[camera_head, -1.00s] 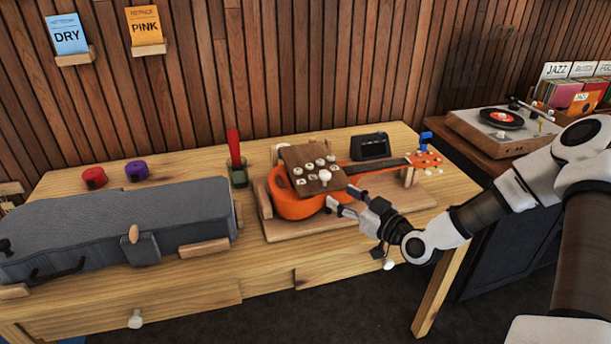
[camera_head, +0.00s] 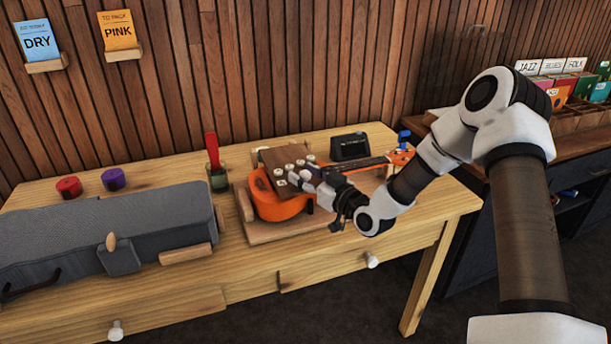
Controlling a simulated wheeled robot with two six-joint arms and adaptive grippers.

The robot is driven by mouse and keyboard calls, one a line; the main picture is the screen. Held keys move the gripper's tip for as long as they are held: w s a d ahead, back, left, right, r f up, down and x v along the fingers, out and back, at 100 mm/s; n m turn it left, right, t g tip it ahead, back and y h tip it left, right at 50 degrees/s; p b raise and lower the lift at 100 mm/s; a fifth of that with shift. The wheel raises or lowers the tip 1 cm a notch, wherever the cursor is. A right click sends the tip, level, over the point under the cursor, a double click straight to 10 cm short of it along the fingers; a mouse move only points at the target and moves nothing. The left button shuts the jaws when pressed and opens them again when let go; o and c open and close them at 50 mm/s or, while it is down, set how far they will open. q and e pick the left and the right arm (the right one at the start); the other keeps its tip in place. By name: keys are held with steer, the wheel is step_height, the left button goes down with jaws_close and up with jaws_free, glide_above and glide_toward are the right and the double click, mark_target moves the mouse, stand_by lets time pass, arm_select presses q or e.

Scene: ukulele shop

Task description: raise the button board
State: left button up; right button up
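The button board (camera_head: 284,156) is a brown wooden board with several white round buttons. It lies tilted on the body of the orange ukulele (camera_head: 277,208), which rests on a wooden stand (camera_head: 247,203) on the table. My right gripper (camera_head: 303,177) reaches in from the right, with its fingers at the board's front right edge, over the buttons and knob there. The fingers overlap the board, so I cannot tell whether they are closed on its knob. My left gripper is not in view.
A grey case (camera_head: 60,235) lies on the left of the table. A green cup (camera_head: 218,181) with a red stick stands left of the board. A small black device (camera_head: 350,146) sits behind the ukulele neck. Red (camera_head: 69,187) and purple (camera_head: 113,179) pots stand further left.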

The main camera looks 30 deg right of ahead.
jaws_close()
steer(key=shift+r, duration=0.1)
